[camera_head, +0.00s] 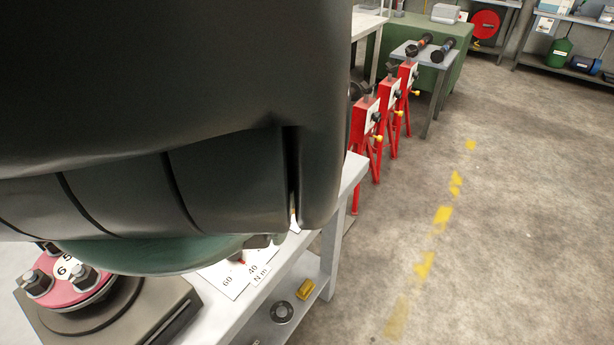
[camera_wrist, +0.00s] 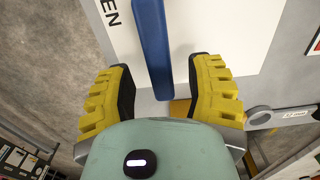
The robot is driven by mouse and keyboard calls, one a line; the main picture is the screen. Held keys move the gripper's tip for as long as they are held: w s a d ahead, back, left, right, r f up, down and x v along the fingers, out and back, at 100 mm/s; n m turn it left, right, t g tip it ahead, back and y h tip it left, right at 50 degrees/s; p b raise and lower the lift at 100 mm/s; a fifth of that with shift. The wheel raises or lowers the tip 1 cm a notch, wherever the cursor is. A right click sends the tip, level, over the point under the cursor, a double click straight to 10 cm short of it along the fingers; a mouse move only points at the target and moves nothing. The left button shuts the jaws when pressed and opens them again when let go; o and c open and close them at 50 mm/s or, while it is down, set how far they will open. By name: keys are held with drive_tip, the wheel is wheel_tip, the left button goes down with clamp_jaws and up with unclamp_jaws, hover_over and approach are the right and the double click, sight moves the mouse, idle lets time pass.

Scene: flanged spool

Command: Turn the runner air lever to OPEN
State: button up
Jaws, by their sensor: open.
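The runner air lever is a blue bar (camera_wrist: 153,45) in the wrist view. It runs down from the top edge, and its rounded lower end lies between my fingers in the picture. A white plate behind it carries black letters ending in "EN" (camera_wrist: 107,12); the rest of the word is cut off. My gripper (camera_wrist: 163,85) is open, with one yellow, black-padded finger on each side of the lever. Gaps show on both sides, and I cannot tell the depth between fingers and lever. The lever's pivot is out of view. My arm hides the lever in the head view.
In the head view, a pink-red flange (camera_head: 70,275) with bolts sits on a dark block on the pale bench (camera_head: 345,180). A white card (camera_head: 228,278) lies beside it. Red stands (camera_head: 366,120) line up behind. The floor (camera_head: 520,220) at right is clear.

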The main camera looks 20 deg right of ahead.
drive_tip(key=shift+f, duration=0.1)
idle(0.3)
clamp_jaws()
idle(0.4)
